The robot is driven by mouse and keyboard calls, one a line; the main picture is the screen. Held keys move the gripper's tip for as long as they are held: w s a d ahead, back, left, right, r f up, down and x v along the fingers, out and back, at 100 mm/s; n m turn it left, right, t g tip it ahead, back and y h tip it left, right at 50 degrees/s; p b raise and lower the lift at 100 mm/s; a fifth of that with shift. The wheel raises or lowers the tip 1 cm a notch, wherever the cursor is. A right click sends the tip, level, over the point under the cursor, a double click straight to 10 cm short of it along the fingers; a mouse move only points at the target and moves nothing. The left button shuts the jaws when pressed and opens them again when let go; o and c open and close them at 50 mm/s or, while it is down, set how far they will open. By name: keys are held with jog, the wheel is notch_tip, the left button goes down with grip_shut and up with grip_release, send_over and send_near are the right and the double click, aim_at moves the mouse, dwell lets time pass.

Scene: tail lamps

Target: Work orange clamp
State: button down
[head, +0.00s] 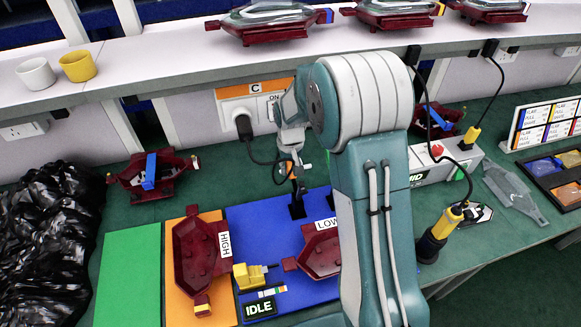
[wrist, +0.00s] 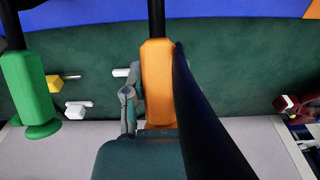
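An orange clamp handle (wrist: 158,85) on a black rod stands in the middle of the wrist view. A green handle (wrist: 30,88) on another black rod is at its left. My gripper (wrist: 130,100) shows a grey jointed finger close against the orange handle's left side; contact is unclear. The handle hides part of the gripper, and I cannot make out a second finger. A long dark bar crosses right of the handle. In the head view my gripper (head: 294,160) is small, above the blue board (head: 252,226), partly behind my arm; the orange handle is not clear there.
Dark red lamp housings marked HIGH (head: 196,255) and LOW (head: 320,252) lie on the boards. A yellow part (head: 247,276) sits between them. A black cable hangs from the outlet panel C (head: 240,108) near my gripper. A black bag (head: 45,230) fills the left side.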

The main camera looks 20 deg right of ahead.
jog(key=shift+s+r+t, duration=0.25)
jog(key=shift+r+t, duration=0.05)
jog(key=shift+t, duration=0.5)
jog(key=shift+c, duration=2)
grip_release()
jog(key=shift+r, duration=0.1)
notch_tip(320, 180, up, 12)
jog(key=s, duration=0.1)
jog(key=shift+s, duration=0.2)
